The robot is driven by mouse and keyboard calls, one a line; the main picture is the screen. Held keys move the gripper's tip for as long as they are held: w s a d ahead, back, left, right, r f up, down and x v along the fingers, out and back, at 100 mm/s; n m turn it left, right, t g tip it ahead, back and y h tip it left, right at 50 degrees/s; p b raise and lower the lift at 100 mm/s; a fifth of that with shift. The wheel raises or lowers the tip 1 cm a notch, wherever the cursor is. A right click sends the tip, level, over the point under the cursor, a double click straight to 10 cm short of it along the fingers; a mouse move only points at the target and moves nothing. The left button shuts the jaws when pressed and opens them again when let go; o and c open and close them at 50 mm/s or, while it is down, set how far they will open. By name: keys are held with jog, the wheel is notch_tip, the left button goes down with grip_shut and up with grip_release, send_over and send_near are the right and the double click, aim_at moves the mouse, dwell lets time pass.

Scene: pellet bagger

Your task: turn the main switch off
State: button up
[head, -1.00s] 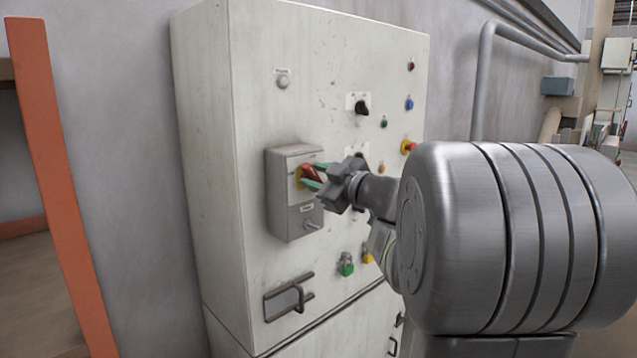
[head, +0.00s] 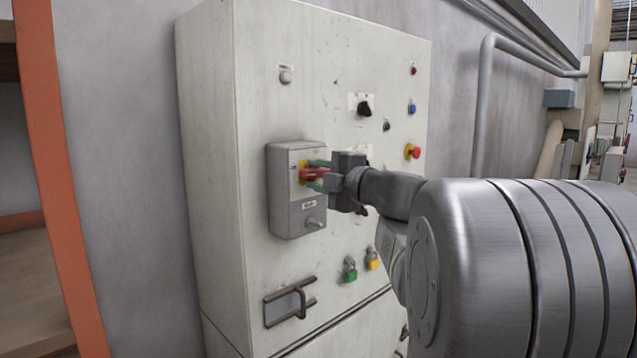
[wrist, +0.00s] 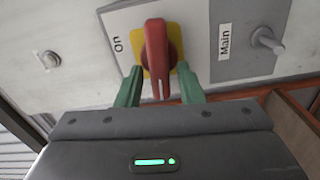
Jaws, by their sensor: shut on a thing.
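The main switch is a red handle (head: 311,174) on a yellow plate (head: 303,168), in a grey box (head: 283,212) on the cabinet front. In the head view the handle lies about level. In the wrist view the red handle (wrist: 157,58) stands upright in the picture, between my two green fingers. The word "On" is left of the yellow plate (wrist: 174,34) and a "Main" label (wrist: 226,41) is to its right. My gripper (head: 319,175) is shut on the handle; it also shows in the wrist view (wrist: 160,88).
A small metal peg (head: 314,222) sticks out below the switch. An orange post (head: 50,150) stands at the left.

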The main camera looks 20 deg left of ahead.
jog(key=shift+f+n+b, duration=0.15)
jog(key=shift+n+b, duration=0.15)
jog(key=shift+n, duration=0.2)
jog(key=o, duration=0.6)
jog(key=shift+o, duration=0.2)
jog(key=b+v, duration=0.1)
jog(key=v, duration=1.3)
jog(key=shift+b, duration=0.3)
jog(key=shift+a, duration=0.25)
jog(key=p+x, duration=0.1)
jog(key=x, duration=1.2)
jog(key=shift+w+a, duration=0.2)
jog(key=shift+a, duration=0.05)
